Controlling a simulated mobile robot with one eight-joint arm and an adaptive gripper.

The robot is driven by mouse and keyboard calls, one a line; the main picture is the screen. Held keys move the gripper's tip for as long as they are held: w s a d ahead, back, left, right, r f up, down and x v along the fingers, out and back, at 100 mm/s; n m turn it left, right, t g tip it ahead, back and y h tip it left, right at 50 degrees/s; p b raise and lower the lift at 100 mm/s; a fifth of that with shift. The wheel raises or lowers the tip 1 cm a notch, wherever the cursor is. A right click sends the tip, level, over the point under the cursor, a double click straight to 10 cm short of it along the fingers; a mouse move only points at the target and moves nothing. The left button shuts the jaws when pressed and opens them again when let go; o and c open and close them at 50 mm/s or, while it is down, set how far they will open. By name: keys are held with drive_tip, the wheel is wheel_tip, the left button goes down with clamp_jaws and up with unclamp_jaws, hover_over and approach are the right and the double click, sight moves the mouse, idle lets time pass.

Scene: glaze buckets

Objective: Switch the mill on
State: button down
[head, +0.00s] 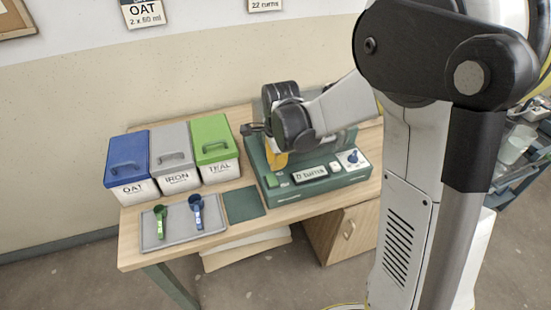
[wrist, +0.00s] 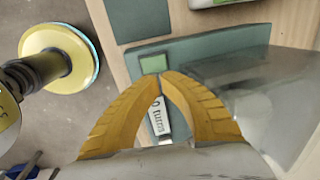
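The mill (head: 317,190) is a dark green machine at the right of the wooden table, partly hidden behind my arm. Its sloped front has a green button (head: 272,181) at the left, a display (head: 310,174) reading what looks like "0 turns", and a white panel with a blue dial (head: 353,158) at the right. My gripper (head: 277,160) is over the left front of the mill. In the wrist view its yellow fingers (wrist: 161,76) meet at the tips, empty, close to the green button (wrist: 153,62). I cannot tell whether they touch it. The display (wrist: 160,118) shows between the fingers.
Three lidded bins stand at the left: blue OAT (head: 128,165), grey IRON (head: 174,168) and green TEAL (head: 215,145). In front, a grey tray (head: 180,238) holds a green and a blue scoop. A dark green mat (head: 243,204) lies beside the mill. Wall cards read "OAT 2 x 60 ml" and "22 turns".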

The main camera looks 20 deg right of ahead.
sight(273, 176)
drive_tip(key=f, duration=0.2)
drive_tip(key=f+b, duration=0.1)
drive_tip(key=f, duration=0.1)
drive_tip(key=w+f+b, duration=0.1)
drive_tip(key=shift+f, duration=0.4)
